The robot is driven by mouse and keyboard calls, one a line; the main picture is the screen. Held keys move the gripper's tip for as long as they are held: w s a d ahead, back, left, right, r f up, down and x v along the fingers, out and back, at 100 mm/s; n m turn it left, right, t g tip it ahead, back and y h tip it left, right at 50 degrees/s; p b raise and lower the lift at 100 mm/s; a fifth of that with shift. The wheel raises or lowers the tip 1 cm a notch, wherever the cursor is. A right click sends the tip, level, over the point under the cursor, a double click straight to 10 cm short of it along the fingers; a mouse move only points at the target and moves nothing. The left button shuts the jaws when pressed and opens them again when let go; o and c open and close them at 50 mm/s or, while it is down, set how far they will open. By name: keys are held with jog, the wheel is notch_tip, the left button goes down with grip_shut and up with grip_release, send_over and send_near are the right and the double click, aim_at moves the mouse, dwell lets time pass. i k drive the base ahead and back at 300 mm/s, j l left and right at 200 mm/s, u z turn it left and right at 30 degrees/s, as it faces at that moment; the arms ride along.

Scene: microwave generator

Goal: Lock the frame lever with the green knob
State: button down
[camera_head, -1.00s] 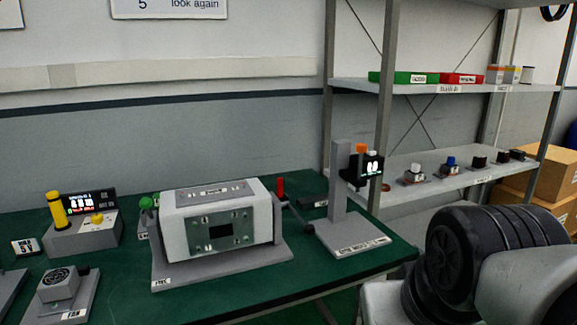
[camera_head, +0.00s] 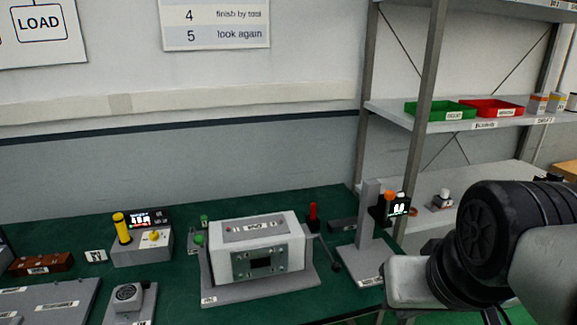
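A white and grey box-shaped unit (camera_head: 258,250) sits in a grey frame base (camera_head: 260,292) on the green table. A green knob (camera_head: 199,240) stands at the left side of the frame, apparently on its lever, whose shaft is mostly hidden. A smaller green piece (camera_head: 204,220) shows just behind it. A red-handled lever (camera_head: 313,213) stands at the right side of the frame. My arm fills the right edge of the view, well to the right of the green knob. My gripper's fingers are not visible.
A grey stand with an orange-topped tool and display (camera_head: 390,209) is right of the frame. A box with a yellow handle (camera_head: 143,247) and a small round-topped unit (camera_head: 128,297) are to the left. Shelves with a green tray (camera_head: 440,109) and red tray (camera_head: 491,107) stand behind right.

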aim_at(198, 239)
jog(key=u, duration=1.25)
jog(key=i, duration=0.65)
